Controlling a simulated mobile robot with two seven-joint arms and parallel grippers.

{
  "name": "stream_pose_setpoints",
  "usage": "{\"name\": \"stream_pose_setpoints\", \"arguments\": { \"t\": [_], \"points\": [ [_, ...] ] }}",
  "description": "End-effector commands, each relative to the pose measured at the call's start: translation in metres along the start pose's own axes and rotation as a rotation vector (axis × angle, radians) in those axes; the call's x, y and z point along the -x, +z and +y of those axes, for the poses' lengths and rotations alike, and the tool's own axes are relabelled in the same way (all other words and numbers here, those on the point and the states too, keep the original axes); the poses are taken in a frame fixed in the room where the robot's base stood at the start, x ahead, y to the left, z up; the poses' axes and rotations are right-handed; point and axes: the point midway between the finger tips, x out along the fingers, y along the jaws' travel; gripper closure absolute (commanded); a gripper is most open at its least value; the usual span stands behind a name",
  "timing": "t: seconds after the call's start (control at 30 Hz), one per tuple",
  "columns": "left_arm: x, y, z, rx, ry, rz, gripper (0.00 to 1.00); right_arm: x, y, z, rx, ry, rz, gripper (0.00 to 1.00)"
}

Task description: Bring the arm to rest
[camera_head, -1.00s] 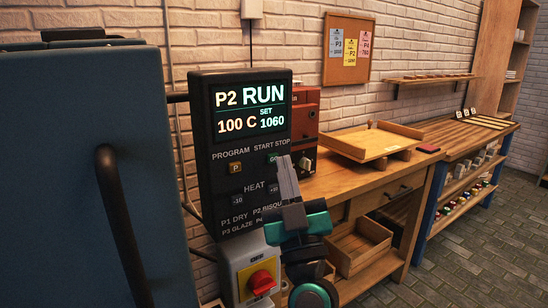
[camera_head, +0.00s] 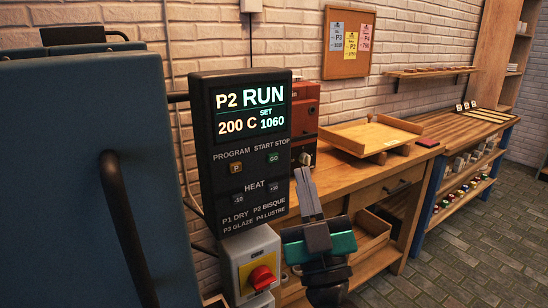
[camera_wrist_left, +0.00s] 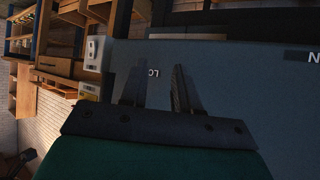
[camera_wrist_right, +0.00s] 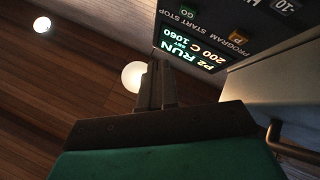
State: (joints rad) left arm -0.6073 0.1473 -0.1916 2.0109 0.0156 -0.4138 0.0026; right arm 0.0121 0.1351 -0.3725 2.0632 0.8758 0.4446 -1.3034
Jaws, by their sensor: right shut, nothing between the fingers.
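My right gripper (camera_head: 304,185) is shut and empty. It stands upright in the head view, just right of the kiln controller (camera_head: 240,150), apart from its buttons. The controller display reads P2 RUN, 200 C, SET 1060. In the right wrist view the shut fingers (camera_wrist_right: 155,85) point toward the controller panel (camera_wrist_right: 200,40), which shows at the top. My left gripper is outside the head view. In the left wrist view its two fingers (camera_wrist_left: 155,88) are spread apart with nothing visible between them, in front of a dark blue-grey surface (camera_wrist_left: 230,90).
The blue kiln (camera_head: 60,180) with a dark handle (camera_head: 128,230) fills the left. A red rotary switch (camera_head: 261,277) sits below the controller. A wooden bench (camera_head: 350,185) carries a wooden tray (camera_head: 370,137). Open floor (camera_head: 460,255) lies at right.

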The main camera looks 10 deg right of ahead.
Motion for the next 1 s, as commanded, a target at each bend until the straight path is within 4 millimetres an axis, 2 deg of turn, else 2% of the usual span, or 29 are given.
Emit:
{"name": "stream_pose_setpoints", "arguments": {
  "t": [0.3,0.37,0.47,0.57,0.6,0.67,0.73,0.8,0.9,1.0],
  "points": [
    [0.000,0.000,0.000,-0.001,-0.001,-0.001,0.69,0.004,0.004,-0.003,-0.006,-0.019,-0.014,1.00],
    [0.001,0.000,-0.001,-0.001,-0.002,-0.001,0.69,0.012,0.013,-0.009,-0.018,-0.054,-0.041,1.00],
    [0.002,0.001,-0.002,-0.002,-0.007,-0.002,0.69,0.041,0.039,-0.026,-0.059,-0.164,-0.140,1.00],
    [0.004,0.003,-0.005,-0.004,-0.013,-0.005,0.69,0.093,0.078,-0.047,-0.123,-0.305,-0.325,1.00],
    [0.004,0.004,-0.006,-0.005,-0.015,-0.006,0.69,0.119,0.095,-0.053,-0.150,-0.356,-0.420,1.00],
    [0.005,0.005,-0.007,-0.006,-0.019,-0.006,0.69,0.159,0.117,-0.059,-0.190,-0.413,-0.566,1.00],
    [0.006,0.006,-0.009,-0.007,-0.023,-0.006,0.69,0.207,0.139,-0.060,-0.228,-0.455,-0.739,1.00],
    [0.006,0.008,-0.010,-0.008,-0.027,-0.008,0.69,0.252,0.155,-0.057,-0.252,-0.471,-0.899,1.00],
    [0.007,0.010,-0.012,-0.009,-0.031,-0.009,0.69,0.306,0.169,-0.048,-0.269,-0.466,-1.089,1.00],
    [0.008,0.011,-0.013,-0.010,-0.034,-0.009,0.69,0.343,0.176,-0.038,-0.275,-0.446,-1.218,1.00]
  ]
}}
